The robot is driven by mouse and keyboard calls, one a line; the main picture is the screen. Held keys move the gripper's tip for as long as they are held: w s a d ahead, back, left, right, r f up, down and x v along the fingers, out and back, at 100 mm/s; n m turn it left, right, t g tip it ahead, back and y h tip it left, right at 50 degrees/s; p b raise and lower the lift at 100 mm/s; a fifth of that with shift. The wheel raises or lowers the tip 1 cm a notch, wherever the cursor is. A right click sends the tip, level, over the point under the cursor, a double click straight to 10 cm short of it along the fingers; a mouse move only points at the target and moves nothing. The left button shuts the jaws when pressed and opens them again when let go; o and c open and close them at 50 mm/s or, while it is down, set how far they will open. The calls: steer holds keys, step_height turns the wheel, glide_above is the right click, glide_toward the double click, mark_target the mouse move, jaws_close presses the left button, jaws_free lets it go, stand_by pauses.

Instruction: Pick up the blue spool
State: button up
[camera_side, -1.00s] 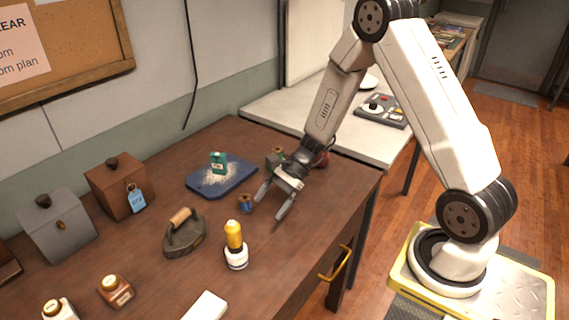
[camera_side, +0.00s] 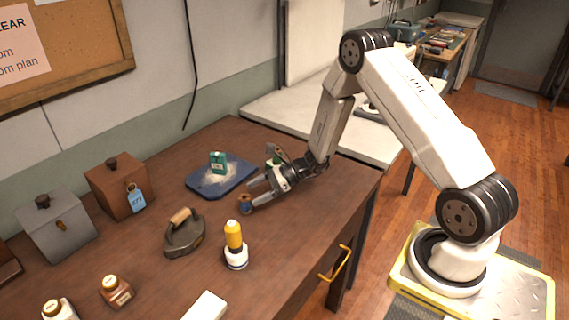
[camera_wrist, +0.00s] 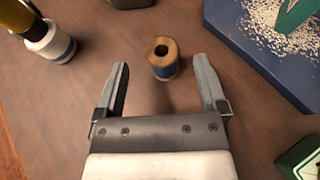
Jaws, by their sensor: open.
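The blue spool (camera_wrist: 164,68) stands upright on the brown table, with wooden ends and blue thread. The fingers are spread and nothing is held. In the side view the spool (camera_side: 245,204) is small and sits at the fingertips of my gripper (camera_side: 250,196), which is low over the table. Whether a finger touches the spool cannot be told.
A yellow-topped white bottle (camera_side: 235,252) and an iron (camera_side: 184,238) stand nearby. Wooden and grey boxes are at the left. The table's right front is clear.

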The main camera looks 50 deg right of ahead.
mark_target(241, 198)
steer(key=shift+w+a+f, duration=0.1)
steer(key=shift+w+a, duration=0.1)
steer(key=shift+a, duration=0.05)
steer(key=shift+a, duration=0.1)
steer(key=shift+x, duration=2.55)
jaws_close()
